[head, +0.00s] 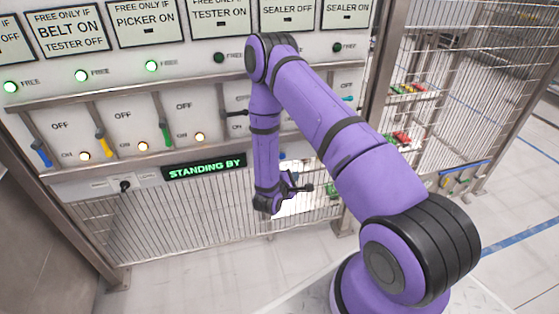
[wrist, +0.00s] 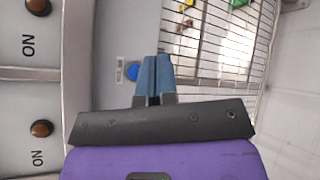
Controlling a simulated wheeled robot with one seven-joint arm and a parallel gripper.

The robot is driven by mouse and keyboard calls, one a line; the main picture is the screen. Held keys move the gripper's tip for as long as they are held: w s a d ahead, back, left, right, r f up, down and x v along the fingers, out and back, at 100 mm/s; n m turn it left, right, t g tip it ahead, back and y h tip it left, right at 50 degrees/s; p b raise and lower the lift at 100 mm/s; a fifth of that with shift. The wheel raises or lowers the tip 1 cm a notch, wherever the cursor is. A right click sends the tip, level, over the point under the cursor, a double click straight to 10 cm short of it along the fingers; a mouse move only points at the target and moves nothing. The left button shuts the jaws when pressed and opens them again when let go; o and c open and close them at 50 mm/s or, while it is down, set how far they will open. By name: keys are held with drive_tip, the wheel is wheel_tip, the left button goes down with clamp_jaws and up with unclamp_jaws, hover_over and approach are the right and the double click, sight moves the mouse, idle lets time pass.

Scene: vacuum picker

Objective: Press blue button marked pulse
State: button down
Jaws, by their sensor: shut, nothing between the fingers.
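The blue button (wrist: 132,71) shows in the wrist view on a pale panel, just left of my fingertips. Small lettering beside it is too small to read. My gripper (wrist: 157,62) has its two blue-grey fingers together with nothing between them. The fingertips look close to the button, and the left finger is near its edge; I cannot tell whether they touch. In the head view my gripper (head: 293,178) hangs in front of the panel's lower edge, and my arm hides part of the panel there.
Levers in several colours, such as the yellow lever (head: 104,146), line the panel between OFF and ON marks. A green display (head: 204,167) reads STANDING BY. A black knob (head: 125,186) sits below left. Wire mesh (head: 190,215) lies below, with a mesh fence (head: 455,110) at right.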

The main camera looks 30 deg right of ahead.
drive_tip(key=shift+a+f, duration=0.15)
drive_tip(key=shift+f, duration=0.1)
drive_tip(key=w+d, duration=0.2)
drive_tip(key=w, duration=0.6)
drive_tip(key=shift+w+d, duration=0.2)
drive_tip(key=shift+d, duration=0.05)
drive_tip(key=shift+w, duration=0.15)
idle(2.1)
drive_tip(key=shift+w+d, duration=0.1)
drive_tip(key=shift+w, duration=0.15)
drive_tip(key=shift+w+d, duration=0.1)
drive_tip(key=shift+w, duration=0.2)
idle(0.7)
idle(0.4)
drive_tip(key=shift+s+a, duration=0.2)
drive_tip(key=shift+s, duration=0.55)
